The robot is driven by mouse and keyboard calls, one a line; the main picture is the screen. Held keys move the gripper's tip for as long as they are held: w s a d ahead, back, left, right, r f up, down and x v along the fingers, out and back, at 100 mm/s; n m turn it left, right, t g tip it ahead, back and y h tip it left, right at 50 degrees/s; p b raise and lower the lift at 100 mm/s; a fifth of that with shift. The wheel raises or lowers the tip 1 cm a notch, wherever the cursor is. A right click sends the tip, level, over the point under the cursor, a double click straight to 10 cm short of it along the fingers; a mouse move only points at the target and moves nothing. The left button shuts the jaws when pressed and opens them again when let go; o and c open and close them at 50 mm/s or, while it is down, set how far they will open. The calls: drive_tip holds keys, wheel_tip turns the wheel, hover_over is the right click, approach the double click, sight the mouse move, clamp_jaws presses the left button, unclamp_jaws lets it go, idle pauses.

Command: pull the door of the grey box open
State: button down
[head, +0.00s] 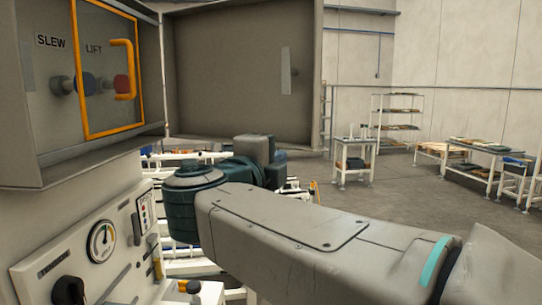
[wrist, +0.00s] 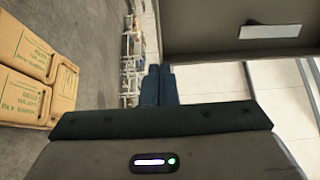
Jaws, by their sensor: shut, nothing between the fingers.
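The grey box (head: 85,160) is at upper left in the head view. Its door (head: 225,75) stands wide open, swung out to the right, with its broad inner face showing and a pale strip (head: 286,70) near its free edge. In the wrist view the door (wrist: 205,40) fills the upper right. My gripper (wrist: 158,69) is shut and empty, its dark fingers together beside the door's edge. In the head view its fingers cannot be made out behind my arm.
A control panel with a gauge (head: 101,240) and a black knob (head: 68,291) is below the box, close to my arm. Work tables (head: 480,155) and a shelf rack (head: 397,120) stand far right. Open floor lies between.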

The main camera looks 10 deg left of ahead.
sight(293, 148)
drive_tip(key=p+x, duration=0.1)
drive_tip(key=x, duration=0.5)
drive_tip(key=shift+w+a, duration=0.1)
drive_tip(key=shift+a, duration=0.1)
drive_tip(key=shift+w, duration=0.4)
drive_tip(key=shift+a, duration=0.1)
drive_tip(key=shift+s+a, duration=0.1)
drive_tip(key=shift+s, duration=0.05)
